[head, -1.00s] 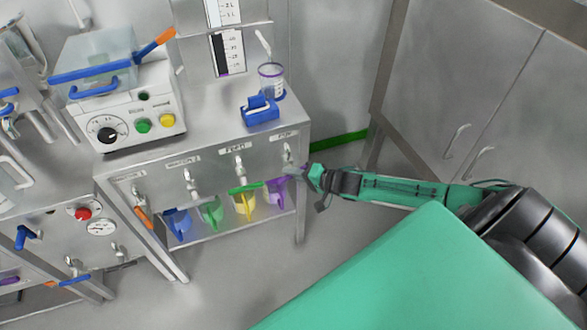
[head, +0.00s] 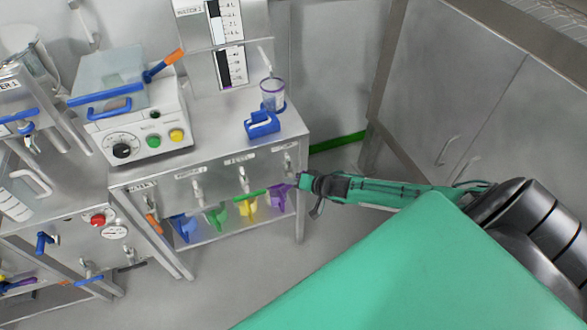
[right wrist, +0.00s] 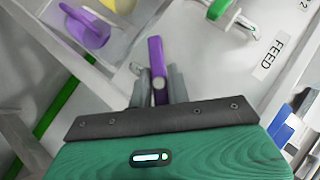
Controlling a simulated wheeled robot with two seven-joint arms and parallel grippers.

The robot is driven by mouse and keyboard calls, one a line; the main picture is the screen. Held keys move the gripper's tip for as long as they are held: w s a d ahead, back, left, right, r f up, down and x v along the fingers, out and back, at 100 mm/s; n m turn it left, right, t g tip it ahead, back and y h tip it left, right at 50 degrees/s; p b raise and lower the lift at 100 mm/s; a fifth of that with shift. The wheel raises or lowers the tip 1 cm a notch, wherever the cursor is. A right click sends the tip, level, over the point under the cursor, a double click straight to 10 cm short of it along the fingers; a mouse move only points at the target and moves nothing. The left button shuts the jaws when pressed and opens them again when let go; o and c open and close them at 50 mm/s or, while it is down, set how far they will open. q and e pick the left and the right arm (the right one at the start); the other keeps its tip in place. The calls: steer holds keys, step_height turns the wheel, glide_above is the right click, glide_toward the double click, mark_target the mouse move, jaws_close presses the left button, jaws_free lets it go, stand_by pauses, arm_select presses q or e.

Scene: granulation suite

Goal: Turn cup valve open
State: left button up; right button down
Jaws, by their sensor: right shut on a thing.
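In the right wrist view, a purple valve handle (right wrist: 155,62) stands between the two grey fingers of my right gripper (right wrist: 160,86). The fingers are shut on the lower part of the handle, around its round pivot. In the head view, my right gripper (head: 299,180) is at the right end of the cabinet front, just below the rightmost label, and hides most of this valve. A purple cup (head: 281,196) is below and left of the gripper; it also shows in the right wrist view (right wrist: 84,28). My left gripper is not in view.
A neighbouring valve has a green handle (head: 250,195) beside a FEED label (right wrist: 274,58). Blue (head: 183,228), green (head: 215,217) and yellow (head: 248,207) cups sit on the lower shelf. A cabinet leg (head: 300,220) is near my gripper. Floor to its right is clear.

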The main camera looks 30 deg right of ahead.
steer(key=n+h+p, duration=0.1)
steer(key=p, duration=0.2)
steer(key=n+g+h+p, duration=0.1)
steer(key=h+p, duration=0.1)
steer(key=p, duration=0.1)
steer(key=shift+s+a+r+g+p, duration=0.1)
steer(key=shift+r+g+p, duration=0.1)
steer(key=shift+g+p, duration=0.1)
steer(key=shift+f+n+h+p, duration=0.1)
steer(key=shift+n+h+p, duration=0.3)
steer(key=shift+h+p, duration=0.25)
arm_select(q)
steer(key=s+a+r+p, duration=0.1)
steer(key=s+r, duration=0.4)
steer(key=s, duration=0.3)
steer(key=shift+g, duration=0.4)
arm_select(e)
steer(key=shift+f+n+g+h, duration=0.15)
steer(key=shift+n+g+h, duration=0.3)
steer(key=shift+h, duration=0.5)
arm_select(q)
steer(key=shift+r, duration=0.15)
arm_select(e)
steer(key=shift+h, duration=0.3)
steer(key=c, duration=1.3)
jaws_free()
steer(key=v, duration=1.3)
steer(key=shift+s+r, duration=0.2)
steer(key=shift+r, duration=0.1)
